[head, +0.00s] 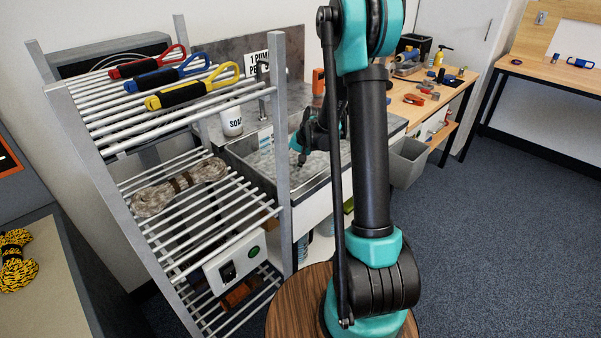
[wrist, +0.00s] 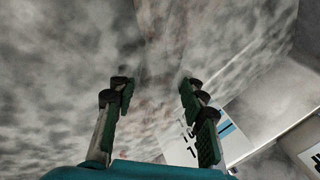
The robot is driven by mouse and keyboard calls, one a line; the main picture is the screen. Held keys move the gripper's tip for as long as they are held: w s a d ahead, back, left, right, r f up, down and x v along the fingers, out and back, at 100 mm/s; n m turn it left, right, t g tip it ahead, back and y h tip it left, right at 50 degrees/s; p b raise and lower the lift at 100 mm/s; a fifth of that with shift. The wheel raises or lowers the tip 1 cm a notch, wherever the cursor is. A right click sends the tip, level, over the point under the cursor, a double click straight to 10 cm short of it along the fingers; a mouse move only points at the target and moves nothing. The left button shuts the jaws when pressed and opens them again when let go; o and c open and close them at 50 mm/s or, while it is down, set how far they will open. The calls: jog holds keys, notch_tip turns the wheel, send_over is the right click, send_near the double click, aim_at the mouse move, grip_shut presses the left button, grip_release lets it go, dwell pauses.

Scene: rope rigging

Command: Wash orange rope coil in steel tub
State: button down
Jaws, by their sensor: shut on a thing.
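The steel tub (head: 245,150) stands behind the rack in the head view and holds cloudy grey liquid. My gripper (head: 302,156) reaches down into the tub. In the wrist view its fingers (wrist: 157,90) are spread around a thing that the murky grey liquid almost wholly hides. Only a faint reddish tint (wrist: 155,70) shows between the fingertips, in keeping with the orange rope coil. The coil's outline cannot be made out.
A metal rack (head: 120,225) at left bears a grey-brown rope coil (head: 180,188), several coloured-handled tools and a white switch box (head: 235,262). A soap bottle (head: 232,122) stands by the tub. A cluttered wooden bench (head: 425,92) is behind. The floor at right is clear.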

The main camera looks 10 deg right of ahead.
jog(key=shift+s+d, duration=0.45)
jog(key=shift+d, duration=0.85)
jog(key=shift+s+d, duration=0.5)
jog(key=shift+d, duration=0.75)
jog(key=shift+s+d, duration=0.45)
jog(key=shift+d, duration=0.85)
jog(key=shift+s+d, duration=0.45)
jog(key=shift+d, duration=0.25)
jog(key=shift+s+d+r, duration=0.15)
jog(key=shift+d+r, duration=0.3)
notch_tip(320, 180, up, 19)
jog(key=shift+w+a+f, duration=0.15)
jog(key=shift+w+a, duration=0.1)
jog(key=shift+a, duration=0.05)
dwell(0.6)
